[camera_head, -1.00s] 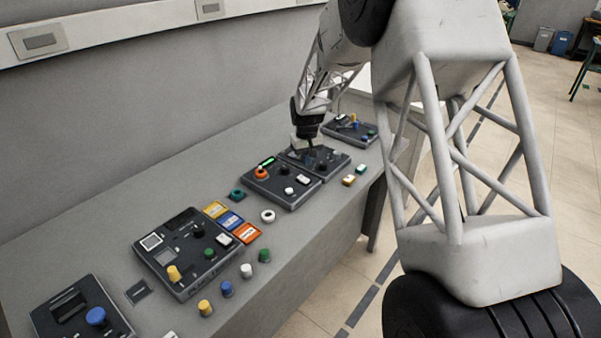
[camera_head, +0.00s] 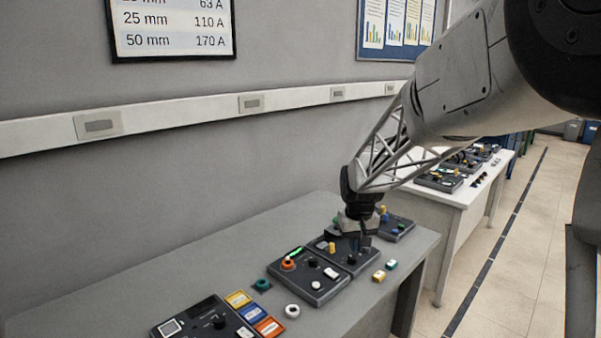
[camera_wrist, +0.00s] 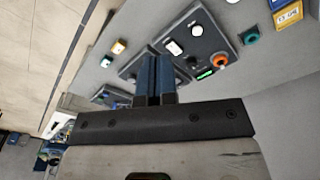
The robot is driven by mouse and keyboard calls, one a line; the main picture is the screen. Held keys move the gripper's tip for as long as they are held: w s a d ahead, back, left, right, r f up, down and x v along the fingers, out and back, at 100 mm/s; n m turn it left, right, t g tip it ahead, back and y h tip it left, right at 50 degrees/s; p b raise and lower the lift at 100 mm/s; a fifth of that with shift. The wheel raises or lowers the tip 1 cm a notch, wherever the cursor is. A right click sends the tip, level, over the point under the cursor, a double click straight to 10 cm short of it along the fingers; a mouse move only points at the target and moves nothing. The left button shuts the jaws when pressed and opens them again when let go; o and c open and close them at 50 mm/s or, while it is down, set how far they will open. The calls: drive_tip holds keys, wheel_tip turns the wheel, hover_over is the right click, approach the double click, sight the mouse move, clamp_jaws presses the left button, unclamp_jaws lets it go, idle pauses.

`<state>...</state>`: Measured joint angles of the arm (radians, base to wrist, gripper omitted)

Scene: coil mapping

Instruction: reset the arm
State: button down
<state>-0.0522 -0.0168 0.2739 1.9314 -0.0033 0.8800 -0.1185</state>
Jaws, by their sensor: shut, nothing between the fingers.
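My gripper (camera_head: 365,236) is at the far part of the grey bench, over a dark control box (camera_head: 352,262). In the wrist view its blue-grey fingers (camera_wrist: 154,75) are together with nothing held. They hide part of the box beneath them, and I cannot tell whether they touch it. A dark box (camera_head: 308,276) with an orange ring knob and a green lit strip stands beside it, nearer me. The same box shows in the wrist view (camera_wrist: 192,42).
The grey bench (camera_head: 200,262) carries more boxes, coloured cards (camera_head: 253,312), a white ring (camera_head: 292,311) and small blocks (camera_head: 379,276). The wall stands behind the bench. A second table (camera_head: 450,196) with boxes lies beyond it.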

drive_tip(key=s+d+r, duration=0.1)
drive_tip(key=s+r, duration=0.2)
drive_tip(key=s, duration=0.4)
drive_tip(key=s+d+r+m+t, duration=0.1)
drive_tip(key=s+r, duration=0.1)
drive_tip(key=s, duration=0.5)
drive_tip(key=s+d+r, duration=0.1)
drive_tip(key=s+r, duration=0.2)
drive_tip(key=s, duration=0.4)
drive_tip(key=s+f+m, duration=0.1)
drive_tip(key=s+f, duration=0.1)
drive_tip(key=s, duration=1.5)
drive_tip(key=shift+d+t, duration=0.4)
drive_tip(key=shift+d, duration=0.05)
drive_tip(key=c, duration=1.8)
unclamp_jaws()
